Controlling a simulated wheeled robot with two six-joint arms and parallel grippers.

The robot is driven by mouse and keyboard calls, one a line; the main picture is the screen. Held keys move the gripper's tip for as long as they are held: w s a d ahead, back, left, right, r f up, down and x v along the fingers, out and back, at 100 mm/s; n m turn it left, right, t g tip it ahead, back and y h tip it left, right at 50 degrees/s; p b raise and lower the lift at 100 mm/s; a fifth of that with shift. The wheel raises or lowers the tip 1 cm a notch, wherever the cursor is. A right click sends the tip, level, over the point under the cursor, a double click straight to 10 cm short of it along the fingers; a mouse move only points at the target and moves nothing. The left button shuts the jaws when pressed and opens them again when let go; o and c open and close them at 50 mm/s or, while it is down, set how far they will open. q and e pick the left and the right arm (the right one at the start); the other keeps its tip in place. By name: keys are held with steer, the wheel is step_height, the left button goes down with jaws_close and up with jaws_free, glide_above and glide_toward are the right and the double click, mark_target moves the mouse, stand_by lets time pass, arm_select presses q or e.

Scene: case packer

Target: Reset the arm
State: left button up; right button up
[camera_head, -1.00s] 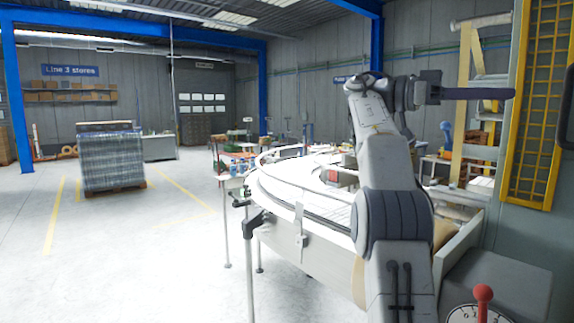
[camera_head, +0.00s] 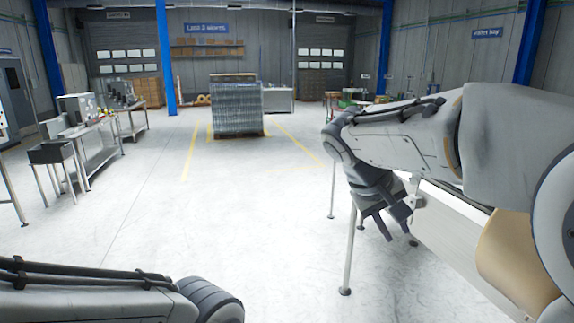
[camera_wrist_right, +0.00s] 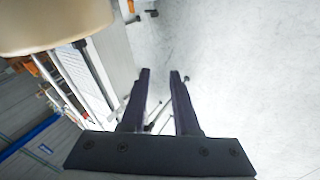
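My right arm comes in from the right in the head view, bent, with its wrist turned downward. My right gripper (camera_head: 385,224) hangs beside the near end of the conveyor. In the right wrist view, the two dark fingers of the right gripper (camera_wrist_right: 160,75) stand apart with nothing between them except floor and thin metal legs. Part of my left arm (camera_head: 90,300) shows at the bottom left of the head view. The left gripper is out of view.
The conveyor (camera_head: 440,215) on thin metal legs stands at the right, close to my right arm. A wrapped pallet stack (camera_head: 236,108) stands far back. Steel benches (camera_head: 98,150) and a dark bin (camera_head: 52,152) are at the left. The floor between is clear.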

steer(key=s+a+f+n+g+y+b, duration=0.1)
steer(key=s+a+f+n+y, duration=0.2)
steer(key=s+a+f, duration=0.5)
steer(key=s+a+f+n+g+y+b, duration=0.1)
steer(key=s+a+f+n+y, duration=0.3)
steer(key=s+a+f, duration=0.5)
steer(key=s+f, duration=0.2)
steer(key=s, duration=0.4)
steer(key=shift+s+a+g, duration=0.2)
steer(key=shift+g, duration=0.2)
